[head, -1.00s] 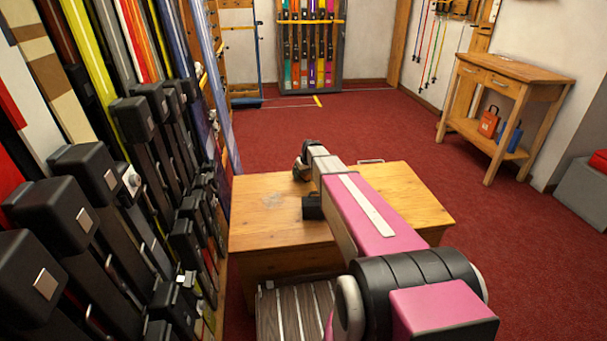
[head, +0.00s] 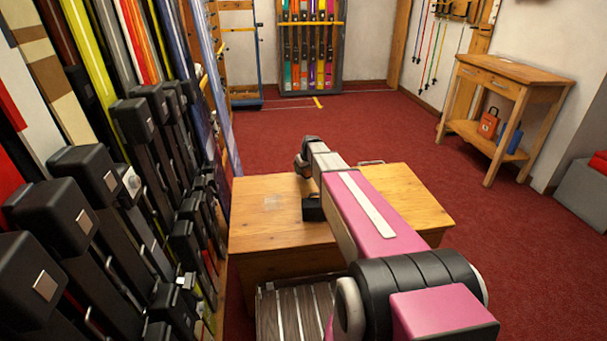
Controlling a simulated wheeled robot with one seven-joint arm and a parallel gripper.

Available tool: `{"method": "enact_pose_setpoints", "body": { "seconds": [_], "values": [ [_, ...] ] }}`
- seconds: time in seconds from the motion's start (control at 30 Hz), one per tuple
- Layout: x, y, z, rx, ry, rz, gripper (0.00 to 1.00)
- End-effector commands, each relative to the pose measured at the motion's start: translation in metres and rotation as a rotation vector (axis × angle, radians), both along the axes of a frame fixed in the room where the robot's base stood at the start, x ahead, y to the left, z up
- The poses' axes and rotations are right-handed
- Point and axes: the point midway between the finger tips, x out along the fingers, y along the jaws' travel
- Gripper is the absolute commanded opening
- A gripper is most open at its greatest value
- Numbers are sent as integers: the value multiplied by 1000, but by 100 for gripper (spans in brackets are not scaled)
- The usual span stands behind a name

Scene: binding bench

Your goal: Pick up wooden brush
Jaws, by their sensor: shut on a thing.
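My pink and white arm reaches out over the wooden bench (head: 270,205). My gripper (head: 313,207) shows only as a dark part at the arm's far end, above the bench top. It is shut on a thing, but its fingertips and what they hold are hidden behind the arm. I cannot make out the wooden brush anywhere in view. A faint paler patch lies on the bench top left of my gripper.
A rack of skis with black bindings (head: 70,215) lines the left side, close to the bench. A side table (head: 515,70) with a red bag (head: 488,123) and a blue bag stands at the right. The red carpet (head: 470,215) between is clear.

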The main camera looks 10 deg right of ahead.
Motion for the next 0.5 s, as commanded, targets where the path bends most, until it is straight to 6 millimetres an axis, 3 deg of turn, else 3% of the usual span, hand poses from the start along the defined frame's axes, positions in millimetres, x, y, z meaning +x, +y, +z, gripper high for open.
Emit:
{"method": "enact_pose_setpoints", "body": {
  "seconds": [0.1,0.5],
  "values": [
    [-6,6,26,0,-1,2,25],
    [-49,77,72,1,-1,2,25]
  ]
}}
